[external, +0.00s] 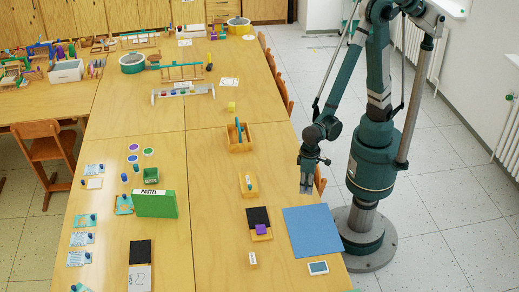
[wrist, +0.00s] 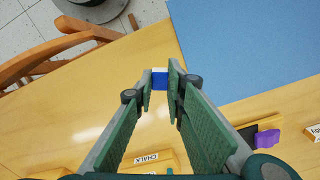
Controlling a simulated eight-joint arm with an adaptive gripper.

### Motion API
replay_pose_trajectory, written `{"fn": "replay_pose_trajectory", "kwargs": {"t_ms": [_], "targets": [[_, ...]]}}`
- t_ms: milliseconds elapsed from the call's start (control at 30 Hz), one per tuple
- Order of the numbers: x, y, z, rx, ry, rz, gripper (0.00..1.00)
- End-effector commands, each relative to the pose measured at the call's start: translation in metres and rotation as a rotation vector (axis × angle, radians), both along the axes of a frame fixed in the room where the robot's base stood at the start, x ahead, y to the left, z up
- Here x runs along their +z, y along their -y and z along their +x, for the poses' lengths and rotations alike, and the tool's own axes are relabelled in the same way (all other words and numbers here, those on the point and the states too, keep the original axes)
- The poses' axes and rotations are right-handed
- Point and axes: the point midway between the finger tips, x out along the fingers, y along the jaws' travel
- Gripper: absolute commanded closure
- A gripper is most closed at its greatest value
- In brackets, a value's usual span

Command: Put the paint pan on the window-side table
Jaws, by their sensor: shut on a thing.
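My gripper (external: 307,186) hangs over the right edge of the long wooden table (external: 220,160), beside the blue mat. In the wrist view my fingertips (wrist: 160,80) are closed on a small blue block with a white top (wrist: 160,79), which looks like the paint pan. The pan cannot be made out in the external view. It appears above the table top, near the corner of the mat; its exact height is hard to tell. Another wooden table (external: 35,105) stands at the far left. Which table is the window-side one is not marked.
The blue mat (external: 313,232) covers the near right table corner. Nearby are a chalk tray (external: 250,193), a purple block (external: 260,229) on a dark pad, and a white-framed device (external: 318,267). A green pastel box (external: 155,204) stands left. Chairs line the right edge. The table middle is mostly clear.

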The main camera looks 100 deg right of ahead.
Motion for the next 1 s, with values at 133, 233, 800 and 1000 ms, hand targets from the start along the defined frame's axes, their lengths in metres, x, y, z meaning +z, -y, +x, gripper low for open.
{"fn": "replay_pose_trajectory", "kwargs": {"t_ms": [133,233,800,1000], "targets": [[0.000,0.000,0.000,0.000,0.000,0.000,0.93],[0.000,0.000,0.000,0.000,0.000,0.000,0.93],[-0.037,0.000,0.000,0.000,0.000,0.000,0.93],[-0.042,0.000,0.000,0.000,0.000,0.000,0.93]]}}
